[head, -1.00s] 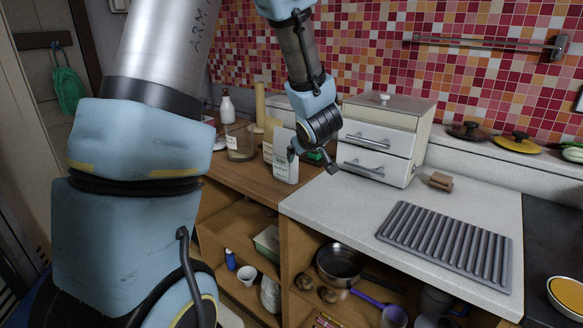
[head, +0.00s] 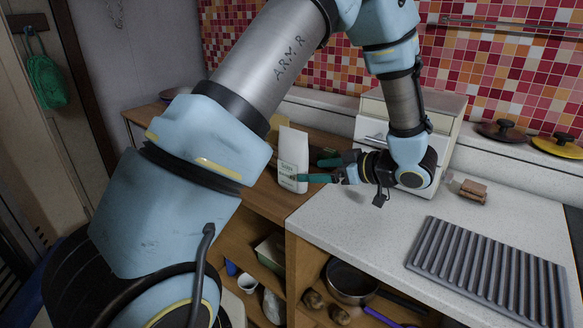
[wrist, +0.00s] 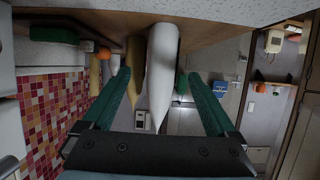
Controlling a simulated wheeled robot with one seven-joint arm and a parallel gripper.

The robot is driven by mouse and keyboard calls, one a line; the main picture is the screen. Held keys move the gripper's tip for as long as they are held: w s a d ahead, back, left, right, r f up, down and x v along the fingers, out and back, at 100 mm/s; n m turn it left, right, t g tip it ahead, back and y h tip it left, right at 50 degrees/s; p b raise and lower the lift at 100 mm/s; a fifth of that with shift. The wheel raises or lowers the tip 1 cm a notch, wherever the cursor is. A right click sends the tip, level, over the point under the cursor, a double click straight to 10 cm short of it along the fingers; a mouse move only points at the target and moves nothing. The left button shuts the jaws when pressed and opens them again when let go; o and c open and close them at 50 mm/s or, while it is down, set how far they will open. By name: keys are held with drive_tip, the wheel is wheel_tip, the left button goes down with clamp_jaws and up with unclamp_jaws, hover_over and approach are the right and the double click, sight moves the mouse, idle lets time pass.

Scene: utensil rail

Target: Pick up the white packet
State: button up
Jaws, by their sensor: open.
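The white packet (head: 293,158) stands upright on the wooden counter, near its edge with the white worktop. My gripper (head: 309,169) is level and low, reaching in from the right with its green fingers towards the packet. One finger appears across the packet's lower right side in the head view. In the wrist view, the white packet (wrist: 162,70) shows between the two spread fingers (wrist: 158,78). The gripper is open. Whether a finger touches the packet cannot be told.
A tan packet (head: 274,128) stands close behind the white one; it also shows in the wrist view (wrist: 136,66). A white drawer cabinet (head: 371,128) is behind my gripper. A brown block (head: 473,191) and a ridged grey rack (head: 490,268) lie on the worktop (head: 345,226).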

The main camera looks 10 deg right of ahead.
sight(293, 173)
drive_tip(key=p+x, duration=0.2)
drive_tip(key=x, duration=0.6)
drive_tip(key=shift+a+f, duration=0.15)
drive_tip(key=shift+f, duration=0.15)
drive_tip(key=shift+c, duration=0.4)
clamp_jaws()
